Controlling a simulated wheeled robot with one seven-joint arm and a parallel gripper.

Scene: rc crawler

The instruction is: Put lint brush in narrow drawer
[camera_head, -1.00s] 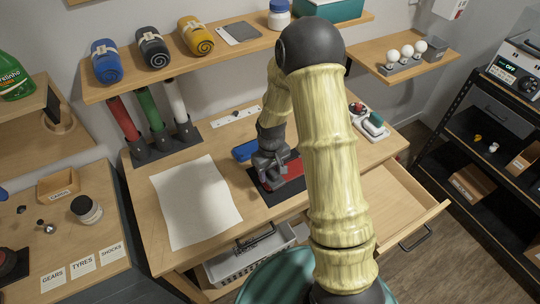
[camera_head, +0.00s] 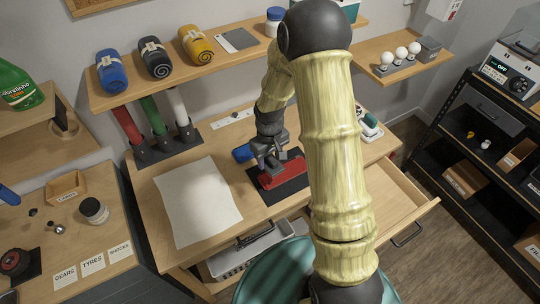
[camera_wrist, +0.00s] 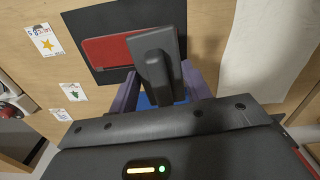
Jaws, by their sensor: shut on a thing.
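My gripper (camera_head: 272,160) is above the black mat (camera_head: 290,190) on the wooden desk. It is shut on a dark grey, flat-headed thing with a black handle, which I take to be the lint brush; it shows in the wrist view (camera_wrist: 158,65) between the fingers. A red flat block (camera_head: 284,173) lies on the mat below it, partly covered. A shallow wooden drawer (camera_head: 400,205) stands open at the desk's right, its visible floor bare. My arm hides part of it. I cannot tell whether this is the narrow drawer.
A blue thing (camera_head: 243,152) lies behind my gripper. A white sheet (camera_head: 198,200) covers the desk's left. A grey basket (camera_head: 245,252) sits below the desk's front edge. Shelves stand on both sides.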

